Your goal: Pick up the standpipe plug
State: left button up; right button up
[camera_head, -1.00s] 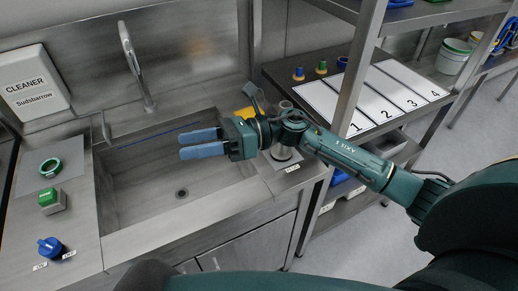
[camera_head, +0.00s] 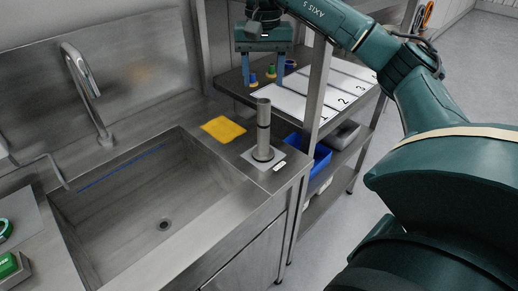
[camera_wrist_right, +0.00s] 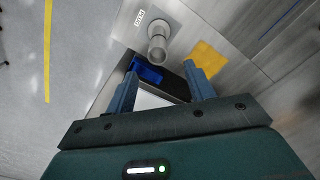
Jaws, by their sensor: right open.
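An upright grey metal pipe (camera_head: 263,135), which I take to be the standpipe plug, stands on a labelled plate at the right end of the sink counter. It also shows from above in the wrist view (camera_wrist_right: 158,47). My right gripper (camera_head: 264,84) is open and empty, with its blue fingers pointing down. In the head view it appears above the pipe top and in front of the shelf. In the wrist view the pipe lies beyond the fingertips (camera_wrist_right: 160,77), apart from them. My left gripper is not in view.
A yellow cloth (camera_head: 223,129) lies on the counter left of the pipe. The sink basin (camera_head: 130,205) and tap (camera_head: 85,90) are further left. A shelf unit with a numbered white sheet (camera_head: 278,104) and a blue bin (camera_head: 319,158) stands behind and to the right.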

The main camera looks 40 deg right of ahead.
aim_at(264, 116)
jog(key=f, duration=1.1)
jog(key=shift+s, duration=0.2)
grip_shut()
jog(key=shift+r, duration=0.1)
dwell(0.4)
